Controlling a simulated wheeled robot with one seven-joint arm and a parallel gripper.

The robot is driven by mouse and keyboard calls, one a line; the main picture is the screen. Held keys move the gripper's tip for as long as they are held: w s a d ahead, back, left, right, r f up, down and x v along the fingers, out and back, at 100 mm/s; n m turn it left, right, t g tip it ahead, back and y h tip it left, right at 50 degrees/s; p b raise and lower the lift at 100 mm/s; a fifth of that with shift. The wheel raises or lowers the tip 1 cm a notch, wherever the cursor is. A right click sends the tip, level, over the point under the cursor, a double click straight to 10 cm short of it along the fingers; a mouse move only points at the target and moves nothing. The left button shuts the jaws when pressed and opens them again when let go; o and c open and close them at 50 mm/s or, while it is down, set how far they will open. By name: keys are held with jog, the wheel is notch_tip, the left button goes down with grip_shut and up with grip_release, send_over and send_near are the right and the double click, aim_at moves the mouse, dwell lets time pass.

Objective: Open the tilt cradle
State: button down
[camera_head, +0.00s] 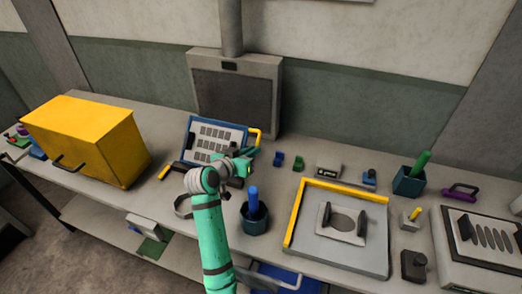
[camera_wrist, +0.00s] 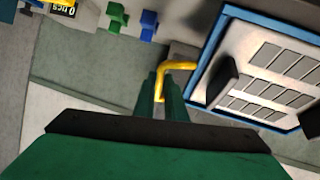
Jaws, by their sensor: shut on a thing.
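The tilt cradle (camera_head: 215,121) looks like a blue-framed pale panel with rows of grey slots. It is tilted up at the back of the bench. In the wrist view the cradle (camera_wrist: 226,56) fills the upper right, with a dark upright piece on its face. A yellow bent handle (camera_head: 257,131) sticks out from its right side. The handle (camera_wrist: 182,66) also shows in the wrist view, its end between my green fingers. My gripper (camera_wrist: 160,92) is shut on that handle. In the head view my gripper (camera_head: 247,152) is at the cradle's right edge, partly hiding its lower corner.
A yellow-edged fixture plate (camera_head: 345,259) lies farther right. A large yellow box (camera_head: 80,135) stands left. Small green and blue blocks (camera_head: 279,159) sit right of the handle. A grey screen (camera_head: 235,95) stands behind.

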jog(key=shift+s+a+r, duration=0.25)
jog(key=shift+s, duration=0.05)
dwell(0.5)
jog(key=c, duration=1.9)
grip_release()
jog(key=shift+o, duration=0.4)
jog(key=shift+f, duration=0.1)
jog(key=v, duration=1.1)
jog(key=shift+f, duration=0.25)
